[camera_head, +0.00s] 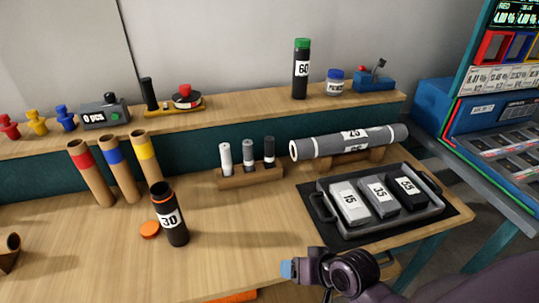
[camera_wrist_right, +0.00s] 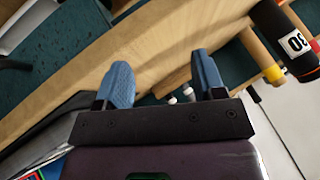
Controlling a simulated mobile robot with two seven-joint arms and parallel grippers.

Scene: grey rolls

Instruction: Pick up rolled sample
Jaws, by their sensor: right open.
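A grey rolled sample (camera_head: 350,141) with a white "25" label lies on a low wooden cradle (camera_head: 357,162) at the back right of the table. A second label shows just below the "25", partly hidden. My right gripper (camera_head: 288,268) is at the table's front edge, in front of and below the roll, well apart from it. The right wrist view shows the right gripper's blue fingers (camera_wrist_right: 164,78) spread apart with nothing between them. My left gripper is not in view.
A grey tray (camera_head: 322,207) with labelled blocks lies right of centre. A small rack (camera_head: 250,178) holds three small rolls. An open black tube "30" (camera_head: 171,222) stands left of it; it also shows in the wrist view (camera_wrist_right: 285,40). The front middle of the table is clear.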

